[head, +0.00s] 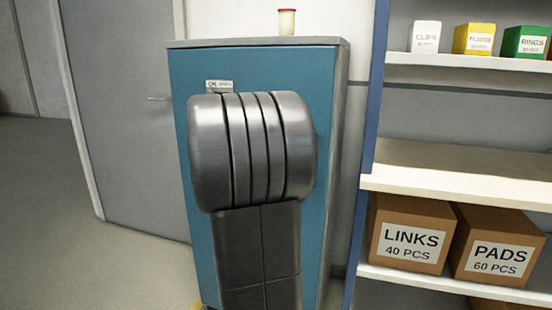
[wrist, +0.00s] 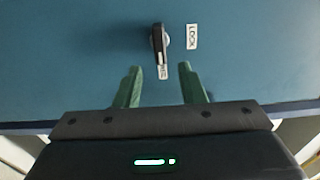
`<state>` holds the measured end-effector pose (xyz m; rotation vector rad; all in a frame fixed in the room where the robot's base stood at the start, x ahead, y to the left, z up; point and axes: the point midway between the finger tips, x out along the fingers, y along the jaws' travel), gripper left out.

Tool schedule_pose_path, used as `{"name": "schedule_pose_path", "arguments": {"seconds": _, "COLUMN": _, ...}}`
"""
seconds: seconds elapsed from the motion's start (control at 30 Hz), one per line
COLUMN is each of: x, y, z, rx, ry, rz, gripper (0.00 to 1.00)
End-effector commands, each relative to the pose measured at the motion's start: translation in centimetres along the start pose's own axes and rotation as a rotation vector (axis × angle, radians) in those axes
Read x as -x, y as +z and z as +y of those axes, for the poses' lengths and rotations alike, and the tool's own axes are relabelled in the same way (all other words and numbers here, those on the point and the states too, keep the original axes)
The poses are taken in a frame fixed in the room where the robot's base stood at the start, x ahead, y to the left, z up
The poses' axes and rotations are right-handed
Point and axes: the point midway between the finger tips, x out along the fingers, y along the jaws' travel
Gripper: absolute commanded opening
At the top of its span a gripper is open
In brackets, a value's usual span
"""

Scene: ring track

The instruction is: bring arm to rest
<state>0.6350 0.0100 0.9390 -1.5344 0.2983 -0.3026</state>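Just beyond the fingertips, on the blue cabinet front (wrist: 80,60), is a black turn handle (wrist: 157,42). The fingers look apart from the handle. In the head view my dark arm covers the middle of the blue cabinet (head: 330,75), and my gripper is hidden behind it.
A small container (head: 286,22) stands on the cabinet top. To the right, a shelf (head: 450,188) holds a LINKS box (head: 412,215), a PADS box (head: 495,220) and small bins such as RINGS (head: 525,42). A grey door (head: 125,120) and open floor (head: 50,210) are at left.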

Motion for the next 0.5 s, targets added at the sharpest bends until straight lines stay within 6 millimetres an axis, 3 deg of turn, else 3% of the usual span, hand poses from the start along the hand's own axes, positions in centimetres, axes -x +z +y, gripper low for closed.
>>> {"name": "schedule_pose_path", "arguments": {"seconds": 0.23, "x": -4.3, "y": 0.0, "z": 0.1, "rx": 0.001, "ry": 0.000, "rz": 0.002, "gripper": 0.36}}
{"name": "schedule_pose_path", "arguments": {"seconds": 0.5, "x": -5.8, "y": 0.0, "z": -0.1, "rx": 0.014, "ry": 0.000, "rz": 0.000, "gripper": 0.36}}
